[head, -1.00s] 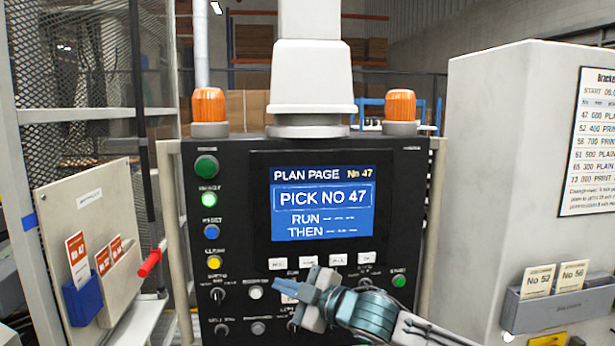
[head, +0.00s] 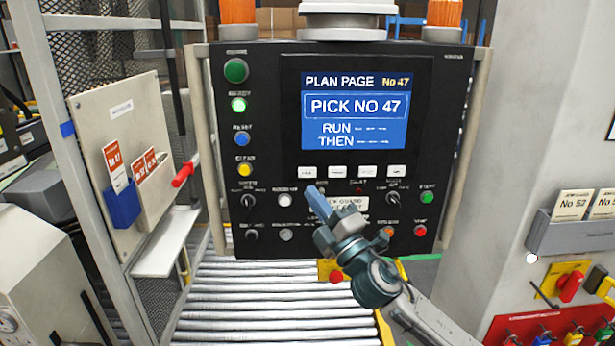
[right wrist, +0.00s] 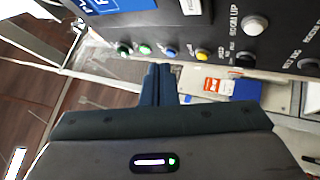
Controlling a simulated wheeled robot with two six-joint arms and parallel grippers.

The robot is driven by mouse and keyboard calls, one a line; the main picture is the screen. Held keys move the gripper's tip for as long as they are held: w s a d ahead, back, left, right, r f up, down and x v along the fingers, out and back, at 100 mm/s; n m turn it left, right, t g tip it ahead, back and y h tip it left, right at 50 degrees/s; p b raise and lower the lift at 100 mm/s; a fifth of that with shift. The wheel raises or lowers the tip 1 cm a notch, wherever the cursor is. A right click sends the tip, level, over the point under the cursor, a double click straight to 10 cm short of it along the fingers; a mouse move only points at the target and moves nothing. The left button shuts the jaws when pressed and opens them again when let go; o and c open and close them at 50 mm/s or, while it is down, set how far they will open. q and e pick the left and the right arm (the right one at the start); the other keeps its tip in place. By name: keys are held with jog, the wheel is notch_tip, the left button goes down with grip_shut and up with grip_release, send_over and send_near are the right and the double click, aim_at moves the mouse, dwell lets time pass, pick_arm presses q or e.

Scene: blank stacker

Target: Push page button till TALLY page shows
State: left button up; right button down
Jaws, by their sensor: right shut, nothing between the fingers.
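The control panel (head: 262,130) faces me. Its blue screen (head: 354,106) reads PLAN PAGE No 47, PICK NO 47, with RUN and THEN lines below. A row of several white buttons sits under the screen; their labels are too small to read. The leftmost white button (head: 308,172) is nearest my right gripper (head: 316,192). That gripper is shut and empty, its fingertips just below this button in the picture; I cannot tell whether they touch the panel. In the right wrist view the shut fingers (right wrist: 158,84) point toward the panel. My left gripper is not in view.
Coloured buttons, including a green one (head: 236,70), line the panel's left side; knobs and more buttons sit below. A roller conveyor (head: 260,305) runs beneath. A card board (head: 120,130) stands left, a grey cabinet (head: 535,110) right.

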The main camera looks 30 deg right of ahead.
jog(key=shift+s+a+f+n+t, duration=0.3)
jog(key=shift+s+a+n+t, duration=0.25)
jog(key=shift+n, duration=0.35)
jog(key=shift+w+d, duration=0.1)
jog(key=shift+w, duration=0.05)
jog(key=b, duration=0.2)
send_near(303, 168)
notch_tip(303, 168, up, 3)
jog(key=w+a, duration=0.2)
jog(key=shift+w+d+r, duration=0.1)
jog(key=shift+w+d, duration=0.15)
jog(key=shift+w, duration=0.2)
jog(key=shift+w+d+r, duration=0.1)
jog(key=shift+w+d, duration=0.15)
jog(key=shift+w, duration=0.2)
dwell(0.8)
jog(key=shift+w+d, duration=0.2)
jog(key=shift+w, duration=0.15)
jog(key=shift+w+d, duration=0.2)
jog(key=shift+w, duration=0.05)
dwell(0.8)
jog(key=shift+s+a, duration=0.4)
jog(key=shift+s, duration=0.3)
